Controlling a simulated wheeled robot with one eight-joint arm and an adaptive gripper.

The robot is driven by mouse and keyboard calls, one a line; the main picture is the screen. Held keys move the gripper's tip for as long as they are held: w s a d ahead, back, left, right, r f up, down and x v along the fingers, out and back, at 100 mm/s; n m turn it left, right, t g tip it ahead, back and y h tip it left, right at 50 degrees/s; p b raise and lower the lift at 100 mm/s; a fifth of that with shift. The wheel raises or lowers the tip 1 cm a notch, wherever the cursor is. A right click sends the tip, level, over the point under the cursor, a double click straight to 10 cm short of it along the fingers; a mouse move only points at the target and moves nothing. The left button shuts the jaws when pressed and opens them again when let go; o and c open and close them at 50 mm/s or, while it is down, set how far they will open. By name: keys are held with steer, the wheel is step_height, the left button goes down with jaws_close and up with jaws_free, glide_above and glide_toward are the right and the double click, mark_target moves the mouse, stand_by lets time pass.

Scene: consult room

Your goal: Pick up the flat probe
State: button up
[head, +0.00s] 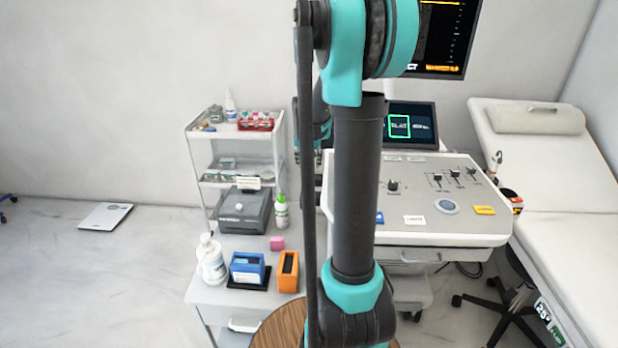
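I cannot single out the flat probe for certain. A small pale probe-like piece (495,160) stands upright at the right edge of the ultrasound console (455,225). The console's small screen (409,125) shows a green frame around a word that looks like "FLAT". My arm crosses the middle of the head view and hides the console's left part.
A wheeled trolley (214,165) with shelves stands at left. Its lower top carries a white bottle (211,262), a blue holder (247,267) and an orange holder (288,272). An exam bed (560,175) flanks the console at right. The floor at far left is mostly clear.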

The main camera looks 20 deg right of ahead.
steer(key=shift+x, duration=1.45)
jaws_close()
